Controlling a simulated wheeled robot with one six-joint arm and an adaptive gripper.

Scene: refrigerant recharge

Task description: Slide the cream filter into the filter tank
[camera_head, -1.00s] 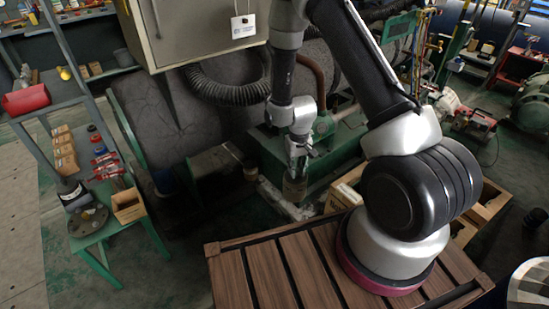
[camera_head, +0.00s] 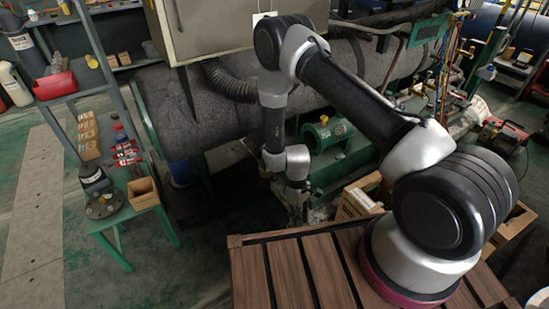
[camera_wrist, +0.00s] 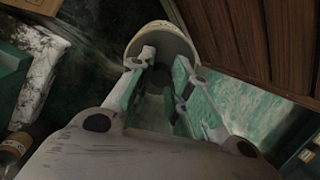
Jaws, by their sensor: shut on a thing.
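My gripper (camera_wrist: 164,62) is shut on the cream filter (camera_wrist: 165,31), a round, hollow-looking piece whose pale rim shows beyond the fingertips in the wrist view. In the head view my gripper (camera_head: 297,198) points down, low between the wooden crate top and the green machinery. The filter is too small and dark there to make out clearly. A green cylindrical housing with a round opening (camera_head: 328,133), which looks like the filter tank, lies behind and right of my gripper. The filter is apart from it.
A slatted wooden top (camera_head: 290,262) stands close in front; its brown side (camera_wrist: 235,30) shows in the wrist view. Cardboard boxes (camera_head: 358,202) sit right of my gripper. A large grey tank (camera_head: 205,105) lies behind. A green side table (camera_head: 125,212) stands left, with free floor between.

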